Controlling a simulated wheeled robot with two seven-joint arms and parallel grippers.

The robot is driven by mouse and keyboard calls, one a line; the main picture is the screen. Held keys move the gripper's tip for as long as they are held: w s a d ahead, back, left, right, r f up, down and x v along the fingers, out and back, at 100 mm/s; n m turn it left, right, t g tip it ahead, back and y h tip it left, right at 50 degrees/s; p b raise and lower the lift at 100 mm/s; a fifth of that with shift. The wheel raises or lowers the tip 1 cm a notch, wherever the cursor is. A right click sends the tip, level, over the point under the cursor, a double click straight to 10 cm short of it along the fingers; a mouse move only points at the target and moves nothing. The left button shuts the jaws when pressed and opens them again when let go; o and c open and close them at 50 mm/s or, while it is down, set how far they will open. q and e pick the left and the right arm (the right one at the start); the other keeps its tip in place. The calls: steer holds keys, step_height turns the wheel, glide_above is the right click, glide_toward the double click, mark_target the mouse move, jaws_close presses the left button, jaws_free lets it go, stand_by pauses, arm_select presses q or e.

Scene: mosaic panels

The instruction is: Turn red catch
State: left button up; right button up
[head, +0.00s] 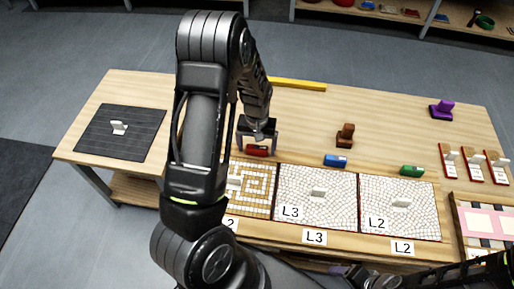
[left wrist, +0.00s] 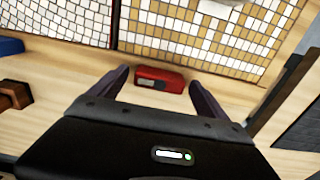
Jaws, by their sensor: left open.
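The red catch (head: 257,150) is a small red block with a grey patch on one face, on the wooden table just behind the maze-patterned mosaic panel (head: 262,184). It also shows in the left wrist view (left wrist: 172,83), between and beyond the fingertips. My left gripper (head: 257,142) is open and points down at the red catch, one finger to each side of it. My left arm hides part of the maze panel. My right gripper is not clearly visible.
A blue catch (head: 335,161) and a green catch (head: 412,171) lie to the right behind panels L3 (head: 342,216) and L2 (head: 424,226). A brown block (head: 345,135) and a purple block (head: 441,109) stand farther back. A dark mat (head: 93,137) lies at left.

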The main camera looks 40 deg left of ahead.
arm_select(q)
steer(key=shift+f, duration=0.5)
steer(key=shift+c, duration=0.2)
steer(key=c, duration=1.3)
